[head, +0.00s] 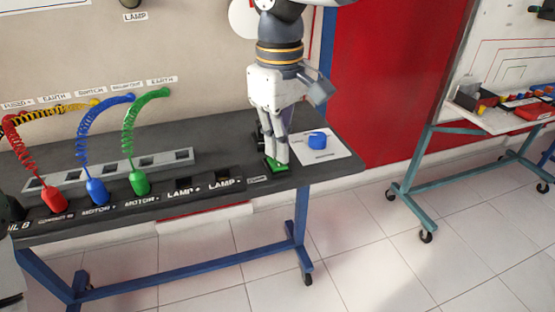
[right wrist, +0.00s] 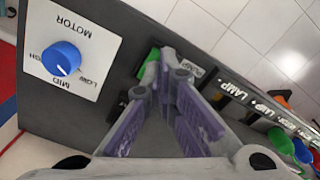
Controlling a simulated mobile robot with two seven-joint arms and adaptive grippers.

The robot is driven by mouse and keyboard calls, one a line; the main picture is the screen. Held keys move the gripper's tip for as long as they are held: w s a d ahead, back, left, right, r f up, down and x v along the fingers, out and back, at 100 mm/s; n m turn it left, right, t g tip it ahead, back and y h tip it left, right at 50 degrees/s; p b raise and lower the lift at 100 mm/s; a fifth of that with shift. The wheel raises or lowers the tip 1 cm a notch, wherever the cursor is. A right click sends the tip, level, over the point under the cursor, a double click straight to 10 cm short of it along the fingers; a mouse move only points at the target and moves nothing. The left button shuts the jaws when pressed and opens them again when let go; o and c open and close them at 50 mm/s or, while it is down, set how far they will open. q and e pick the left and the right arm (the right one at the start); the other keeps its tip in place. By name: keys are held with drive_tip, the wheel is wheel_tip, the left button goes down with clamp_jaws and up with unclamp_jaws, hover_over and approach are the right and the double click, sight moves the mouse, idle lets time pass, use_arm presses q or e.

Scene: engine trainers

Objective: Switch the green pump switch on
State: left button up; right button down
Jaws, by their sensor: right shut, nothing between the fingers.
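The green pump switch (head: 270,168) is a small green rocker near the right front of the dark bench top. My right gripper (head: 280,162) points down at it, with its fingertips at or just above the green part. I cannot tell if they touch it. In the right wrist view the green switch (right wrist: 148,62) shows just beyond and left of my right gripper's tips (right wrist: 167,62), partly hidden. The right fingers are together and hold nothing. The rocker's tilt is unclear. My left gripper is not recognisable in view.
A blue motor knob (head: 317,140) on a white plate (head: 328,154) sits right of the gripper. Red, blue (head: 96,190) and green (head: 139,183) coiled-cable plugs stand on the left. The bench's right edge is close by. A second wheeled bench (head: 480,165) stands at right.

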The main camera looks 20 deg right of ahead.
sight(279, 166)
drive_tip(key=shift+f, duration=1.3)
idle(0.9)
drive_tip(key=shift+r, duration=0.1)
wheel_tip(279, 166, up, 3)
drive_tip(key=shift+f+p, duration=0.1)
drive_tip(key=shift+p, duration=0.25)
drive_tip(key=shift+r, duration=2.05)
use_arm(q)
drive_tip(key=shift+w+r+t, duration=0.3)
drive_tip(key=shift+w+r, duration=0.2)
drive_tip(key=shift+w, duration=0.05)
